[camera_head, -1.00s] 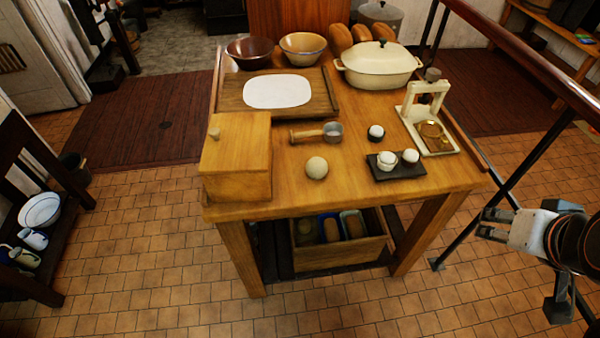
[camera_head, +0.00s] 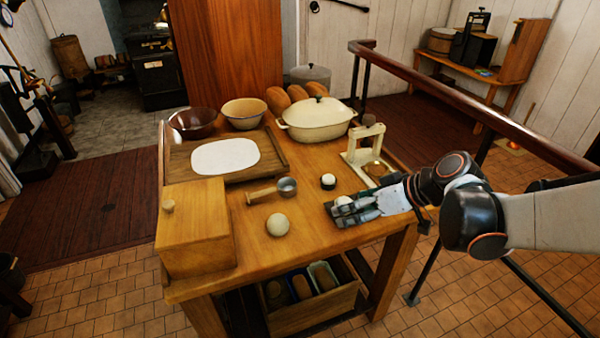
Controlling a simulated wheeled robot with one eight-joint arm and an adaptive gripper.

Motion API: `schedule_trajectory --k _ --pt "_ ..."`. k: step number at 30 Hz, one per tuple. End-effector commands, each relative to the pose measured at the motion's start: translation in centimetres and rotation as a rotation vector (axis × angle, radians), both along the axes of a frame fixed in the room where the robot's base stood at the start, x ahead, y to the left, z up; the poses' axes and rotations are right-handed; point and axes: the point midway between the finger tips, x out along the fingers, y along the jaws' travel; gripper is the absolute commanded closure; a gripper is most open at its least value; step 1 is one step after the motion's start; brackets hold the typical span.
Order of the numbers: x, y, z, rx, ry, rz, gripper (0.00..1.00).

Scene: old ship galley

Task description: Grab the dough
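The dough (camera_head: 277,224) is a pale round ball resting on the wooden table (camera_head: 300,252) near its front edge, right of the wooden box. My gripper (camera_head: 337,213) reaches in from the right, low over the small dark tray, and points left toward the dough. Its two fingers look apart with nothing between them. A clear stretch of table lies between the fingertips and the dough. The gripper partly hides the tray and the white pieces on it.
The dark tray (camera_head: 341,222) and a small dark-based white piece (camera_head: 328,181) are near the gripper. A metal-cupped wooden scoop (camera_head: 263,195) lies behind the dough. The wooden box (camera_head: 195,235) stands left. A cream press (camera_head: 352,160) and lidded pot (camera_head: 316,125) stand farther back.

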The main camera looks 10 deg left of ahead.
Motion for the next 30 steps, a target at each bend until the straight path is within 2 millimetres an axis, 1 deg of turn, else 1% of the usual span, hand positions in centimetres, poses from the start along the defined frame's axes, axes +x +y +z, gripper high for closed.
schedule_trajectory --k 1,6,12,16,20,22,26,30 --pt "1.0 0.8 -1.2 0.025 -0.021 0.046 0.21" --pt "3.0 3.4 -4.3 0.12 -0.118 0.206 0.21" --pt "4.2 5.6 -7.7 0.219 -0.242 0.354 0.21" --pt "4.3 6.4 -9.1 0.262 -0.3 0.411 0.21" --pt "4.4 6.9 -9.8 0.283 -0.33 0.437 0.21" --pt "4.4 7.4 -10.1 0.288 -0.335 0.443 0.21" --pt "4.6 9.4 -11.0 0.288 -0.337 0.447 0.21" --pt "5.0 11.9 -12.1 0.287 -0.336 0.446 0.21"
